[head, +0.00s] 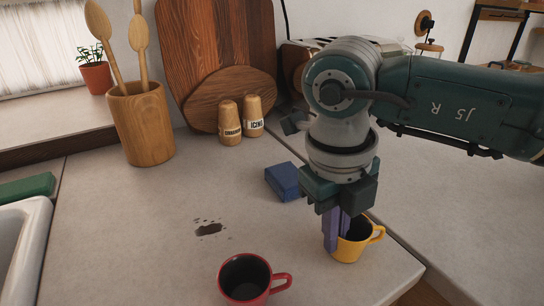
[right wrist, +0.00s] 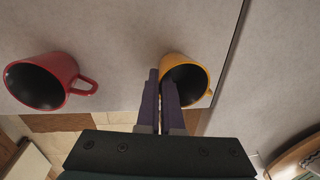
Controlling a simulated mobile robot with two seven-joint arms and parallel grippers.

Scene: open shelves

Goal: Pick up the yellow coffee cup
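The yellow coffee cup (head: 352,249) stands upright near the counter's front right edge, its handle to the right. In the right wrist view the yellow cup (right wrist: 207,84) shows its dark inside. My right gripper (head: 337,232) points down at the cup's left side. In the right wrist view its purple fingers (right wrist: 161,90) are almost together, with the cup's left wall between them, one finger over the inside. The fingertips partly hide the rim. My left gripper is not in view.
A red cup (head: 244,280) stands to the left, its handle toward the yellow cup. A blue block (head: 284,182) lies behind my gripper. Two wooden shakers (head: 241,121) and a utensil holder (head: 139,125) stand farther back. The counter's middle is clear apart from a dark stain (head: 208,229).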

